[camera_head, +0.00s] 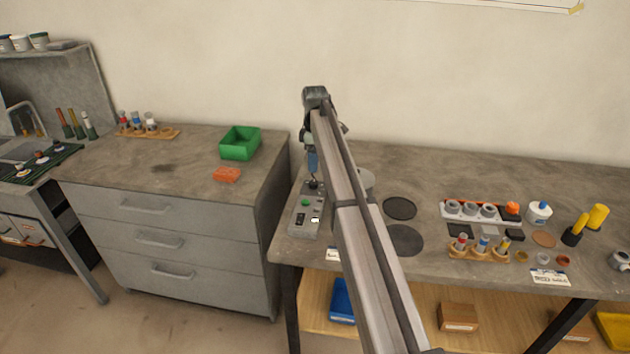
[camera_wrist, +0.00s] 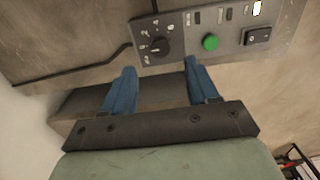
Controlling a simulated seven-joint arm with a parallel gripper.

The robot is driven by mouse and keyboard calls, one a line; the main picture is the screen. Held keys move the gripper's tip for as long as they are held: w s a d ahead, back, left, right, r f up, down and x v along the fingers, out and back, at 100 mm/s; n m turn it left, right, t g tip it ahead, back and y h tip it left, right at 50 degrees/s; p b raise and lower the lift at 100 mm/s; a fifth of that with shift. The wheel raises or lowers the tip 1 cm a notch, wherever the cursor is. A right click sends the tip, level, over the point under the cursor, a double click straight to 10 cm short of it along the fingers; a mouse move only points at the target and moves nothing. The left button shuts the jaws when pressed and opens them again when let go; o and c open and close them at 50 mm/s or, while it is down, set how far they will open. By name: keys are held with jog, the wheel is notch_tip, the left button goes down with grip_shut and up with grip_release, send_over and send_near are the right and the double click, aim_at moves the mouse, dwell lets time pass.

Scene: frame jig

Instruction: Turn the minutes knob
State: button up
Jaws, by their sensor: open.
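The minutes knob (camera_wrist: 159,46) is a round black dial with marks around it on a grey control panel (camera_wrist: 185,20). In the head view the panel (camera_head: 299,222) stands at the left end of the right bench, and the dark knob (camera_head: 314,184) shows near its back. My gripper (camera_wrist: 160,78) has two blue fingers spread apart with nothing between them. In the wrist view the knob lies just beyond the fingertips, between their lines and apart from them. In the head view my gripper (camera_head: 313,172) is right above the knob end of the panel.
A green button (camera_wrist: 210,42) and a black rocker switch (camera_wrist: 257,36) sit on the same panel. A black cable (camera_wrist: 75,72) runs from its side. Dark round pads (camera_head: 405,239) and racks of small parts lie right of my arm. A gap separates the two benches.

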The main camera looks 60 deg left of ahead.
aim_at(315, 182)
notch_tip(315, 182, down, 8)
jog(key=shift+f, duration=0.2)
jog(key=shift+c, duration=0.2)
jog(key=c, duration=1)
